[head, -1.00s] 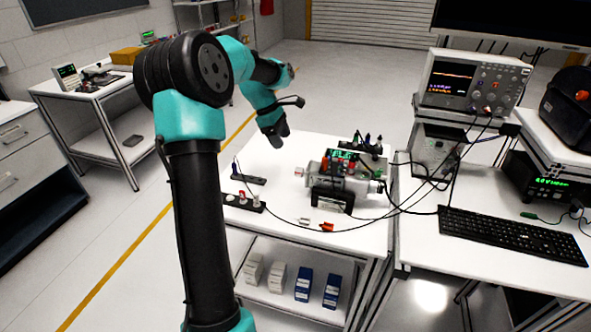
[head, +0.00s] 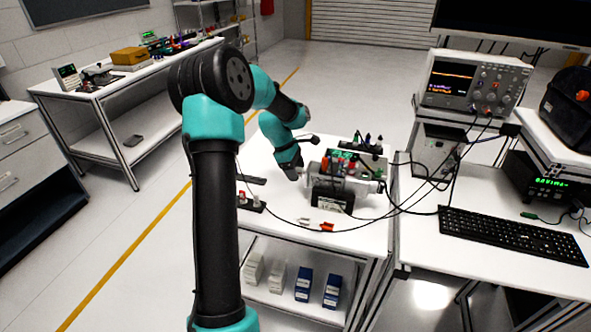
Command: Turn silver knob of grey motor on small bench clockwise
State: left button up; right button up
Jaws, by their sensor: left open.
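The grey motor (head: 362,186) lies on its side on the small white bench (head: 277,218), with a black bracket (head: 332,199) at its front and coloured connectors on top. My left gripper (head: 294,174) is open and points down beside the motor's left end, very close to it. I cannot tell whether it touches. The silver knob cannot be made out clearly; the gripper covers part of the motor's left end. My right gripper is not in view.
Black cables run from the motor to the oscilloscope (head: 472,82) on the right bench, which also holds a keyboard (head: 511,236). A black terminal strip (head: 250,203) and orange clip (head: 327,226) lie on the small bench. A cluttered workbench (head: 92,91) stands at the left.

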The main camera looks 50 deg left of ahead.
pick_arm(q)
jog(key=c, duration=0.9)
jog(key=shift+t, duration=0.3)
jog(key=shift+s+d+m+t+y, duration=0.1)
jog(key=shift+m+t+y, duration=0.15)
jog(key=shift+t+y, duration=0.55)
jog(key=shift+s+d+m+t+y, duration=0.1)
jog(key=shift+m+t+y, duration=0.25)
jog(key=shift+t, duration=0.75)
jog(key=shift+a, duration=0.1)
jog(key=o, duration=0.9)
